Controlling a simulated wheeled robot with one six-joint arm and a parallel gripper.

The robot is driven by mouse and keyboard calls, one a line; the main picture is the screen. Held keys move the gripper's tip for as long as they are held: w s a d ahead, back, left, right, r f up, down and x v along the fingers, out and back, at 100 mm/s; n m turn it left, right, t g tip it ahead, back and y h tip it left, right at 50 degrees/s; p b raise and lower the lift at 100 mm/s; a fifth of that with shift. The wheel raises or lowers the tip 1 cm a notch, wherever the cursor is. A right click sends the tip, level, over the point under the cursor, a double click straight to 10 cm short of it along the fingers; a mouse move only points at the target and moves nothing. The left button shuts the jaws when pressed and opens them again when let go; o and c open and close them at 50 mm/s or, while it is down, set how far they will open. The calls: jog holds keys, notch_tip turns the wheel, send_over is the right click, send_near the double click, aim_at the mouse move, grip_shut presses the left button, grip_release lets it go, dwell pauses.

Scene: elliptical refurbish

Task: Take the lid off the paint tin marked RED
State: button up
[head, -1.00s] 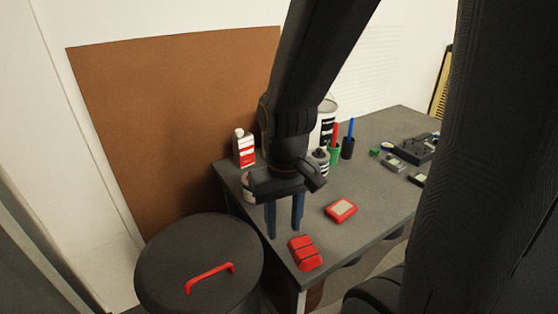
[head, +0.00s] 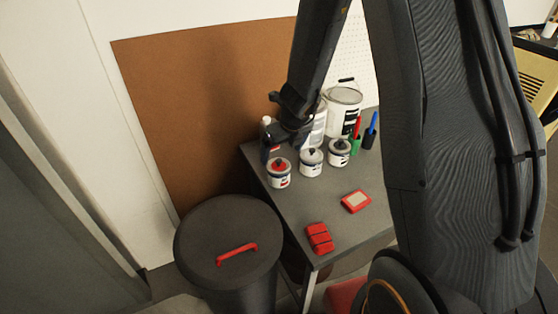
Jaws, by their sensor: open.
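Three small white paint tins stand in a row on the dark table. The left tin (head: 279,182) has a red lid (head: 279,166) with a dark knob, and its lid is on; its label is too small to read. The middle tin (head: 311,168) has a pale lid and the right tin (head: 339,158) a dark one. My gripper (head: 282,149) is open, above and just behind the red-lidded tin, seemingly apart from it. Its fingers are dark and partly hard to make out.
A white-capped bottle (head: 266,121) is partly hidden behind my gripper. A large paint bucket (head: 342,96) and pen cups (head: 355,144) stand behind the tins. A red-framed box (head: 356,201) and a red block (head: 319,238) lie in front. A lidded bin (head: 215,235) stands left of the table (head: 290,215).

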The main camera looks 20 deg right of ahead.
aim_at(280, 162)
jog(key=shift+w+d+f+m, duration=0.25)
jog(key=shift+w+d+m, duration=0.1)
jog(key=shift+m, duration=0.65)
jog(key=shift+w+f, duration=0.1)
jog(key=shift+f, duration=0.25)
jog(key=shift+b+x, duration=2.8)
jog(key=shift+x, duration=0.75)
jog(key=shift+r, duration=0.1)
jog(key=c, duration=1.1)
jog(key=shift+r, duration=0.15)
notch_tip(280, 162, up, 10)
jog(key=p, duration=1.3)
jog(key=shift+a+p, duration=0.1)
jog(key=shift+p, duration=0.2)
